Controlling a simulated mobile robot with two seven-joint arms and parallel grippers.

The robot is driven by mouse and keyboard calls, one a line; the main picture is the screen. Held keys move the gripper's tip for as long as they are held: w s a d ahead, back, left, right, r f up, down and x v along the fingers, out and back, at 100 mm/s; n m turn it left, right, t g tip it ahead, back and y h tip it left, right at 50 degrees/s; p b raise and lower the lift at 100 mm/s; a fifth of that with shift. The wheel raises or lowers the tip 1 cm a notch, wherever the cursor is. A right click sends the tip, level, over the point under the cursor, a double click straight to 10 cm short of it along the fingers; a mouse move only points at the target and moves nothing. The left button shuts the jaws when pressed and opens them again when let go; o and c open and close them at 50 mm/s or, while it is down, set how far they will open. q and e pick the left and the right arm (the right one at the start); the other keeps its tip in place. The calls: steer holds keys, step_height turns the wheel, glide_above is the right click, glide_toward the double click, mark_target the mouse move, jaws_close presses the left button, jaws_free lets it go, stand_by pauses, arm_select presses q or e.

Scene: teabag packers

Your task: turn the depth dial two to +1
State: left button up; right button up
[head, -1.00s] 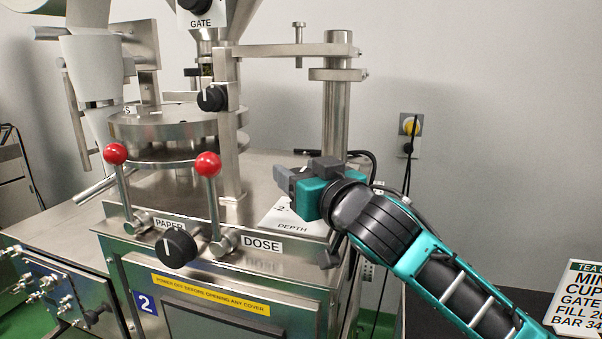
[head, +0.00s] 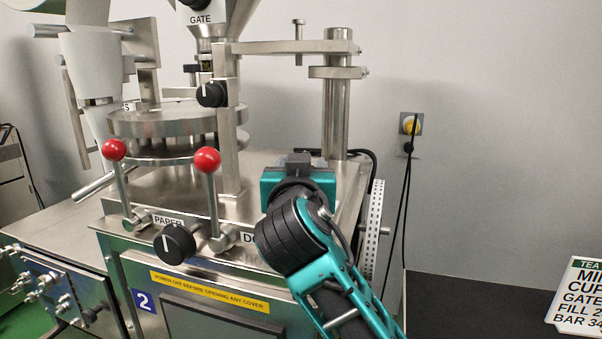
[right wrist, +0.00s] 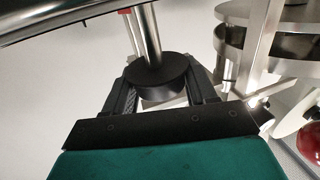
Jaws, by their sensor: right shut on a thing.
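My right gripper (head: 297,163) is at the right part of the machine top, pointing away from the head camera. In the right wrist view its two dark fingers (right wrist: 162,92) stand either side of a round black knob (right wrist: 160,78), which I take to be depth dial two, and are shut on it. In the head view my gripper and arm hide the dial, its DEPTH label and any scale, so its setting cannot be read. My left gripper is in neither view.
A red-balled lever (head: 207,160) stands close left of my right arm, with another (head: 114,150) further left. A black PAPER knob (head: 175,244) is on the front. The steel post (head: 337,95) rises behind my gripper. A perforated wheel (head: 373,228) is at the right.

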steer(key=shift+m+h+b, duration=0.3)
steer(key=shift+m+h, duration=0.5)
steer(key=shift+h, duration=0.7)
steer(key=o, duration=1)
steer(key=shift+c, duration=0.2)
steer(key=b+v, duration=0.1)
steer(key=v, duration=1.2)
steer(key=shift+r, duration=0.25)
